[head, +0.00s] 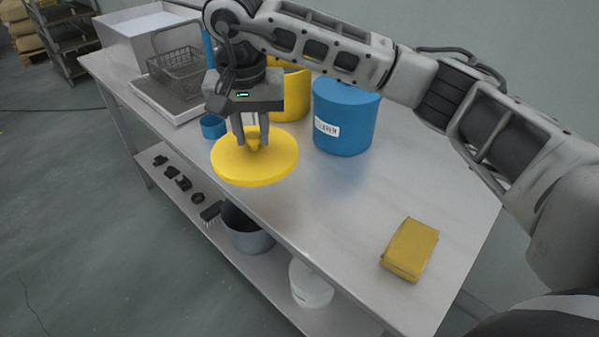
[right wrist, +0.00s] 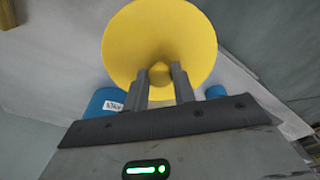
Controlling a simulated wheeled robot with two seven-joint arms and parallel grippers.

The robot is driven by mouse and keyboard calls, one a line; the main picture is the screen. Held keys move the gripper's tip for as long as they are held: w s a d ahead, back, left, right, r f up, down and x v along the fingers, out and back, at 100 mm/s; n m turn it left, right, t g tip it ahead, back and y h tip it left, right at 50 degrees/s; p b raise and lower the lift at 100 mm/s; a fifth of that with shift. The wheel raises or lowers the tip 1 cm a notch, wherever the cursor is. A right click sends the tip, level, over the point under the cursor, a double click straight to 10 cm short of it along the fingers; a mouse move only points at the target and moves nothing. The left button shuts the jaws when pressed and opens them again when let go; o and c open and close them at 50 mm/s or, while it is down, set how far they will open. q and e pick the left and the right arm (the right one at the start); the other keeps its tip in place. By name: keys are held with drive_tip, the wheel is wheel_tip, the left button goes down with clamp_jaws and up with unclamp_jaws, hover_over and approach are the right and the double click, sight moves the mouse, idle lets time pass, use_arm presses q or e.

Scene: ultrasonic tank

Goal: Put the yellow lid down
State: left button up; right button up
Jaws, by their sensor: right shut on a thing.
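The yellow lid (head: 232,165) is a round flat disc with a small knob on top. My right gripper (head: 252,144) is shut on the knob and holds the lid roughly level near the front edge of the steel table. Whether the lid touches the table top cannot be told. In the right wrist view the lid (right wrist: 160,35) shows with its knob between the two fingers of the right gripper (right wrist: 160,78). A yellow tub (head: 291,95) stands behind the gripper, partly hidden by my arm. My left gripper is not in view.
A blue tub (head: 345,118) with a white label stands right of the lid, and a small blue cup (head: 213,127) left of it. A wire basket (head: 176,70) sits at the back left. A yellow block (head: 410,248) lies front right. The table between is clear.

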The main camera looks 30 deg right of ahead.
sight(295, 152)
drive_tip(key=s+d+f, duration=0.1)
drive_tip(key=d+f, duration=0.1)
drive_tip(key=s+d+f, duration=0.1)
drive_tip(key=d+f, duration=0.1)
drive_tip(key=s+d+f, duration=0.1)
drive_tip(key=d+f, duration=0.1)
drive_tip(key=shift+d+p, duration=0.2)
drive_tip(key=shift+p, duration=0.1)
drive_tip(key=shift+d+f, duration=0.15)
drive_tip(key=shift+f, duration=0.05)
drive_tip(key=f, duration=0.3)
drive_tip(key=shift+s+d+p, duration=0.3)
drive_tip(key=shift+d, duration=0.1)
drive_tip(key=shift+f, duration=0.55)
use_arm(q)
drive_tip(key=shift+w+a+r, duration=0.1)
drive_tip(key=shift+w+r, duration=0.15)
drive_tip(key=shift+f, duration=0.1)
use_arm(e)
drive_tip(key=o, duration=1)
drive_tip(key=shift+f, duration=0.1)
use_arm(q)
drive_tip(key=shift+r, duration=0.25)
